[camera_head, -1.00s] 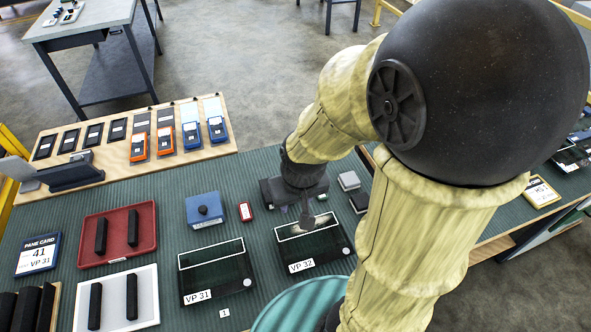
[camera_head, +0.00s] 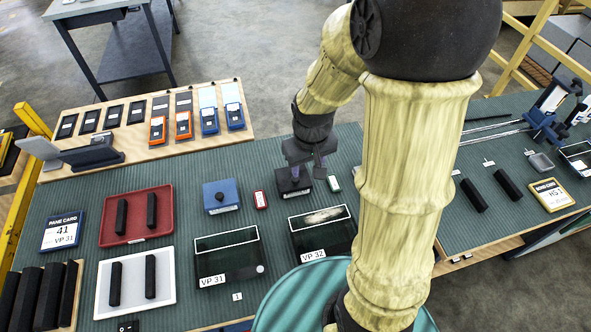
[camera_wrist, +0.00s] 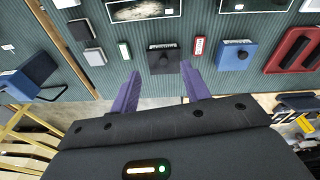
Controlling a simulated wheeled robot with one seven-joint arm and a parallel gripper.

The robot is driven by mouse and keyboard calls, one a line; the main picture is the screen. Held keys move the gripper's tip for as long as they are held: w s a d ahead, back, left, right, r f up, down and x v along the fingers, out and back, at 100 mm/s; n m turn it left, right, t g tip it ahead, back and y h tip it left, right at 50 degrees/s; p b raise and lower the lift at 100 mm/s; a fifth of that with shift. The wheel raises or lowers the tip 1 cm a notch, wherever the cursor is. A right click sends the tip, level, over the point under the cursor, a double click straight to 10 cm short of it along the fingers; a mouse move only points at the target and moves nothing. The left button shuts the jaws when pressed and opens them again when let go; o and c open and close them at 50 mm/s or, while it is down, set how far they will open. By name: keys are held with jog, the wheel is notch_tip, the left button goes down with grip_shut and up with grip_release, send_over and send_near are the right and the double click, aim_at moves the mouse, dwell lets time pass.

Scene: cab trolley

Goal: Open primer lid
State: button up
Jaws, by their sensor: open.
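A black box (camera_head: 293,184) with a knob on its lid and a pale front label stands on the ribbed green bench mat, partly hidden by my gripper. A blue box (camera_head: 221,196) with a dark knob on its lid stands to its left. I cannot read which is the primer. My gripper (camera_head: 306,166) is open and empty over the black box. In the wrist view, the black box (camera_wrist: 163,60) lies just beyond and between the fingertips (camera_wrist: 159,80), with its lid on. The blue box (camera_wrist: 234,56) is to its right there.
A red-marked item (camera_head: 260,199) and a green-marked item (camera_head: 333,183) flank the black box. Dark trays VP 31 (camera_head: 228,268) and VP 32 (camera_head: 325,247) lie nearer. A red tray (camera_head: 137,221) is at left. A wooden board (camera_head: 80,155) with several devices stands behind.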

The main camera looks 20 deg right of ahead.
jog(key=w+f+n+g+p, duration=0.1)
jog(key=w+f+n+p, duration=0.1)
jog(key=w+p, duration=0.4)
jog(key=w+n, duration=0.1)
jog(key=w, duration=0.4)
jog(key=shift+g, duration=0.4)
jog(key=shift+w+f, duration=0.1)
jog(key=shift+f, duration=0.05)
notch_tip(320, 180, down, 17)
jog(key=p, duration=0.5)
jog(key=shift+f, duration=0.15)
jog(key=shift+c, duration=0.2)
grip_shut()
